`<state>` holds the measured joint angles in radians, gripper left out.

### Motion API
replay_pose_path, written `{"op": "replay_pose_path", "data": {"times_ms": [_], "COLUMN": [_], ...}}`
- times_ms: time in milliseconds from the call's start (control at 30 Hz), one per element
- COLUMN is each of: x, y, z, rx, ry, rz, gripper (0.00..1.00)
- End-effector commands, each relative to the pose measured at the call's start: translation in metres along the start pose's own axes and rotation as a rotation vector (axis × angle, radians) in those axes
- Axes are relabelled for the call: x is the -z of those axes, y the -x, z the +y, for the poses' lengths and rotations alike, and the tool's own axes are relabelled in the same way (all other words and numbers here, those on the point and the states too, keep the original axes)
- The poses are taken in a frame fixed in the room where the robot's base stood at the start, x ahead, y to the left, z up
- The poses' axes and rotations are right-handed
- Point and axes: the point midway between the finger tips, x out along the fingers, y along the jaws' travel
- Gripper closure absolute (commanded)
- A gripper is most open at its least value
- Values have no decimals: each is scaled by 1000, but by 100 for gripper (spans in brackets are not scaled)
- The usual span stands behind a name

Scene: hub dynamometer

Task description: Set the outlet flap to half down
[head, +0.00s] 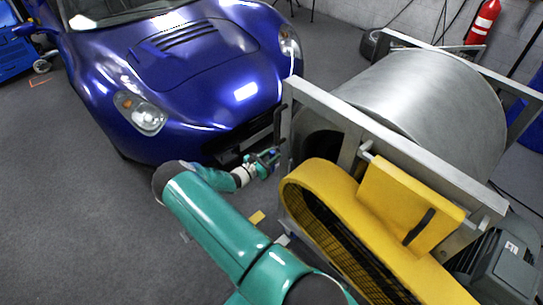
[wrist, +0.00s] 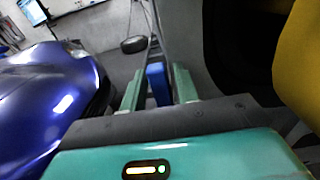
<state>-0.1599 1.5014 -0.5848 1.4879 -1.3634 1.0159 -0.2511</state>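My gripper (head: 270,158) is beside the front left of the metal dynamometer frame, close to the car's nose. In the wrist view its two teal fingers (wrist: 158,76) stand apart, with a small blue block (wrist: 157,84) between them in the picture. Narrow gaps show on both sides of the block, and I cannot tell how deep it sits. A dark upright bar (head: 278,126) shows just above the gripper in the head view. A yellow panel with a dark slot (head: 410,205) tilts on the machine's near side. I cannot tell which part is the outlet flap.
The blue car (head: 190,70) is close on the left. The steel drum (head: 430,95) and yellow belt guard (head: 330,195) stand close on the right. A fire extinguisher (head: 483,22) is at the back right. Grey floor (head: 90,220) is free at lower left.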

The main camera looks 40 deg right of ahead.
Motion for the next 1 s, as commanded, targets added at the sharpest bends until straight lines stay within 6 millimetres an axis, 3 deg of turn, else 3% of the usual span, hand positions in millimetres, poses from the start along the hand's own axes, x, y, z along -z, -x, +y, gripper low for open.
{"op": "replay_pose_path", "data": {"times_ms": [33,133,167,433,1000], "x": [0,0,0,0,6], "y": [0,0,0,0,1], "z": [0,0,0,2,32], "rx": [0,0,0,0,-1], "ry": [0,0,0,24,350], "rz": [0,0,0,0,2], "gripper": [80,99,100,100,100]}}
